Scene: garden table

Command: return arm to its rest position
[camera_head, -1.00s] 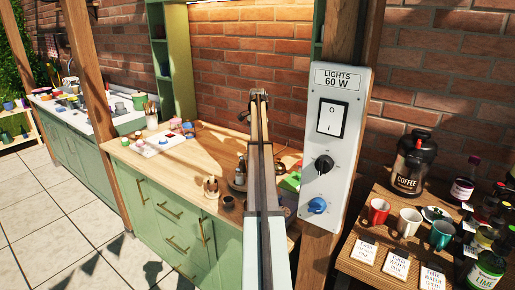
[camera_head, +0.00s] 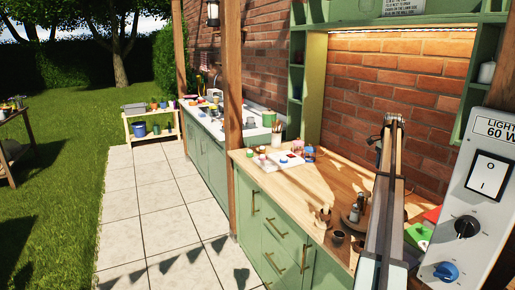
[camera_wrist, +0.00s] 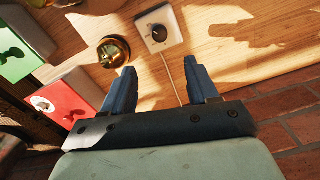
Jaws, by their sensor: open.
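My gripper (camera_head: 393,120) is at the far end of my arm, raised over the wooden counter (camera_head: 355,175) in front of the brick wall. In the wrist view my gripper (camera_wrist: 161,68) has its two dark fingers spread apart, with nothing held between them. Beyond the fingertips are a round brass object (camera_wrist: 113,52) and a white box with a dark knob (camera_wrist: 160,30). A pale cord from that box shows between the fingers, in the background. My arm hides part of the counter in the head view.
Red (camera_wrist: 72,92) and green (camera_wrist: 20,55) boxes lie at the left of the wrist view. A cup (camera_head: 338,237) sits near the counter's front edge. Paving (camera_head: 150,210) at left is clear.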

